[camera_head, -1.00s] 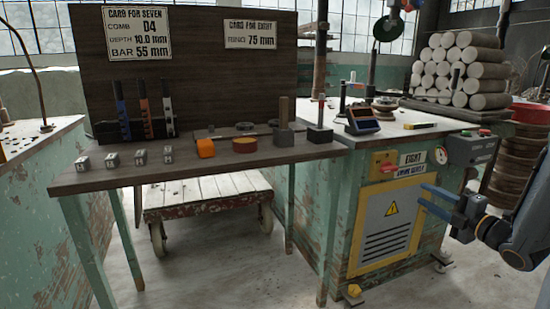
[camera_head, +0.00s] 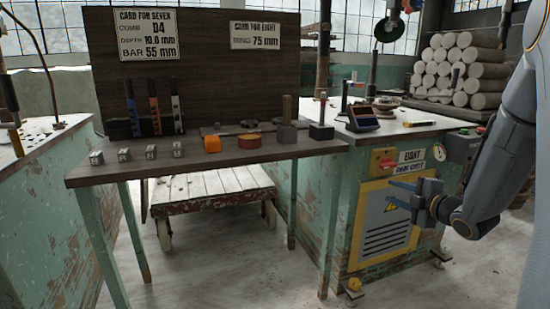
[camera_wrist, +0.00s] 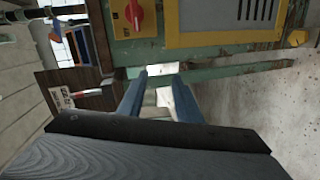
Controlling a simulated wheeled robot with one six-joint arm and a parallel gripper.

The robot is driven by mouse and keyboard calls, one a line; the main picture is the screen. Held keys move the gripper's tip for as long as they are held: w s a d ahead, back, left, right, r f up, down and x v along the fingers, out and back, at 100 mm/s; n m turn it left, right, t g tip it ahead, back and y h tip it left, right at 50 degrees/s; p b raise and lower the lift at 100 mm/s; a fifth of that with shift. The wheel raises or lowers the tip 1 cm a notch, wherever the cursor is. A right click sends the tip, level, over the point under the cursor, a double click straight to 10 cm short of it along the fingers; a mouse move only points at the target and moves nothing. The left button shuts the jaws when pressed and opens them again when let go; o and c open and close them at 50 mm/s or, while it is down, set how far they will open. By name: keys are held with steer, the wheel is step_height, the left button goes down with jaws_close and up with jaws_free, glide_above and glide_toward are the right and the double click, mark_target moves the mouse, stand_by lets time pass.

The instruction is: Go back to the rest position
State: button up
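My gripper (camera_head: 392,194) is at the right of the head view, in front of the yellow-framed panel of the green cabinet. Its two blue fingers point left and stand apart, with nothing between them. In the wrist view my gripper (camera_wrist: 158,92) shows both blue fingers spread, with only background visible in the gap. My grey arm comes down from the upper right of the head view.
A dark wooden table (camera_head: 120,172) holds small metal blocks, an orange block (camera_head: 212,145) and tools. The green cabinet (camera_head: 340,215) stands right of it, close behind my gripper. A slatted cart (camera_head: 215,188) is under the table. Floor in front is clear.

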steer(key=s+a+f+m+g+h, duration=0.1)
steer(key=s+a+m+g+h, duration=0.2)
steer(key=a, duration=1.2)
steer(key=s+a+f+m+g, duration=0.2)
steer(key=s+a+m+g, duration=0.25)
steer(key=s+a, duration=0.45)
steer(key=s+a+m+g, duration=0.2)
steer(key=s+a, duration=0.2)
steer(key=s, duration=0.5)
steer(key=s+a+f+m+g, duration=0.1)
steer(key=s+a+g, duration=0.25)
steer(key=s, duration=0.65)
steer(key=s+a+m+g, duration=0.1)
steer(key=s+a+m, duration=0.1)
steer(key=s+a, duration=0.5)
steer(key=s+d+r+m+p, duration=0.2)
steer(key=d+r+m+p, duration=0.1)
steer(key=d+r+p, duration=0.7)
steer(key=s+d+r+m+h+p, duration=0.1)
steer(key=d+r+m+p, duration=0.2)
steer(key=d+r+p, duration=0.7)
step_height(320, 180, up, 4)
steer(key=p, duration=0.6)
steer(key=shift+s+d+g, duration=0.3)
steer(key=shift+s+d, duration=0.05)
